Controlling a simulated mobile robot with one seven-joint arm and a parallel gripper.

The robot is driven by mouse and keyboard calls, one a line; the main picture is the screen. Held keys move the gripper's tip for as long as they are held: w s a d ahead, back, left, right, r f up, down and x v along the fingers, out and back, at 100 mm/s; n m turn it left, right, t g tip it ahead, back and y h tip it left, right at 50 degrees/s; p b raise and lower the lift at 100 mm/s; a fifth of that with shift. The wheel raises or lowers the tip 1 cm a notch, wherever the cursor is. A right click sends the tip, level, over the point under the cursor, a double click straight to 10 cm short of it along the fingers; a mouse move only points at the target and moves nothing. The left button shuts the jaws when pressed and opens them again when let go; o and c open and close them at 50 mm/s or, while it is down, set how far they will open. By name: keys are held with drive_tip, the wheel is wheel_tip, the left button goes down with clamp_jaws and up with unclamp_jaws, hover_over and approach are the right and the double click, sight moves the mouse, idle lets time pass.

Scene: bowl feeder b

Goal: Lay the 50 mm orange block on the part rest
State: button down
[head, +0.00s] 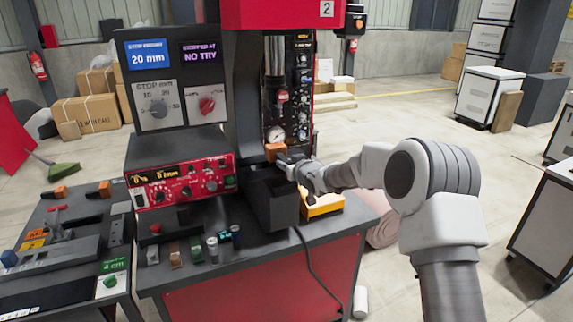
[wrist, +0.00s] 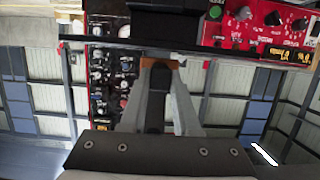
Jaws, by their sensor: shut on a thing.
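The orange block (head: 275,151) is at the press, just in front of the gauge panel. My gripper (head: 284,158) reaches in from the right and is shut on the block. In the wrist view the orange block (wrist: 160,62) shows as a narrow strip at the fingertips (wrist: 158,68), below a dark body at the top edge. A dark box-like part of the press (head: 272,200) stands below and in front of the gripper. I cannot tell which surface is the part rest, nor whether the block touches anything beneath it.
A red control unit (head: 185,187) and a stop display (head: 170,85) reading 20 mm stand left of the press. Small cylinders and blocks (head: 197,250) line the bench front. A yellow tray (head: 322,205) sits under my arm. A cable hangs over the bench front.

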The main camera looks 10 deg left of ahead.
drive_tip(key=shift+f+b, duration=0.5)
drive_tip(key=shift+b, duration=0.1)
